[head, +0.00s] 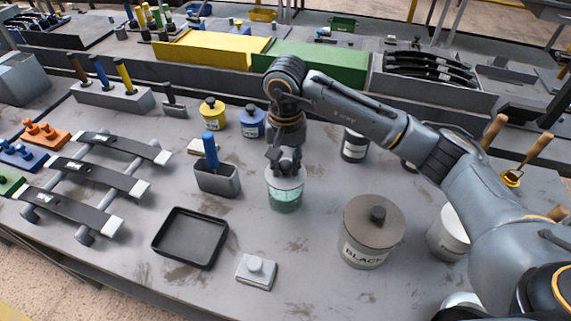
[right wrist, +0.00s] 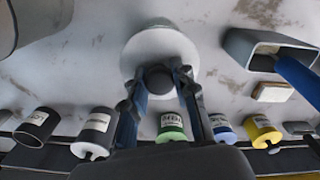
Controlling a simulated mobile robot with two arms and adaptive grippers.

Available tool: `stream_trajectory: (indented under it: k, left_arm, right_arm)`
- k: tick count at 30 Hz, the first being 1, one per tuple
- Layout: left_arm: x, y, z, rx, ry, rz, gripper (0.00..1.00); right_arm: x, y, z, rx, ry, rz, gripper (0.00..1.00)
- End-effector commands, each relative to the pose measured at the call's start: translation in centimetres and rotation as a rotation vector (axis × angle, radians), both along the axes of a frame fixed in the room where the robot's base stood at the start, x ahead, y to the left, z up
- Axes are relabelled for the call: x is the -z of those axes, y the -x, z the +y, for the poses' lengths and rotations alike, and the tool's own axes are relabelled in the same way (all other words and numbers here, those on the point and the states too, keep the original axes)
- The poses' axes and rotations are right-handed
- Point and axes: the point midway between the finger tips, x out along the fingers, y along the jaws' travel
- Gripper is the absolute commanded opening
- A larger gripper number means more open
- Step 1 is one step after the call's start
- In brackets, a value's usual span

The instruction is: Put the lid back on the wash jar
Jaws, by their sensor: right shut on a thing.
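The wash jar (head: 285,200) is clear with green liquid in its lower part and stands upright on the grey table. The pale round lid (head: 274,181) is at the jar's mouth, beneath my right gripper (head: 284,166). In the right wrist view the lid (right wrist: 186,50) is a whitish disc with a dark knob (right wrist: 158,78). The fingers of my right gripper (right wrist: 158,82) are shut on that knob from both sides. I cannot tell whether the lid rests fully on the rim. My left gripper is not in view.
A large lidded BLACK pot (head: 367,250) stands right of the jar. A grey holder (head: 217,181) with a blue handle is close on the left. Yellow (head: 213,113) and blue (head: 252,122) pots stand behind.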

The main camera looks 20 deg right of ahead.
Motion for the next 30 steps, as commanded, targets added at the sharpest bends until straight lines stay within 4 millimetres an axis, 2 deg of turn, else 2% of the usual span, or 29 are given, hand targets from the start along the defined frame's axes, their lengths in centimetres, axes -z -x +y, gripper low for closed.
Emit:
stream_trajectory:
  k: [12,13,16,23,27,30]
  left_arm:
    - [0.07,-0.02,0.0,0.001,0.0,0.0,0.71]
    - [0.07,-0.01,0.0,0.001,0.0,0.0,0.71]
    - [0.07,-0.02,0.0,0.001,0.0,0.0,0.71]
    - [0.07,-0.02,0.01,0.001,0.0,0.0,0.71]
    - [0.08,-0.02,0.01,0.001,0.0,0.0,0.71]
    - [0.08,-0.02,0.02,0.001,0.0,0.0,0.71]
  right_arm:
    - [-0.03,0.0,-0.02,0.0,0.0,-0.001,0.0]
    - [-0.03,0.0,-0.02,0.0,0.0,-0.001,0.32]
    - [-0.02,0.0,-0.02,0.0,0.0,0.0,0.52]
    - [0.0,0.0,-0.02,0.0,0.0,0.0,0.54]
    - [0.02,0.0,-0.02,0.0,0.001,0.0,0.77]
    - [0.01,0.0,-0.02,0.0,0.001,0.0,0.77]
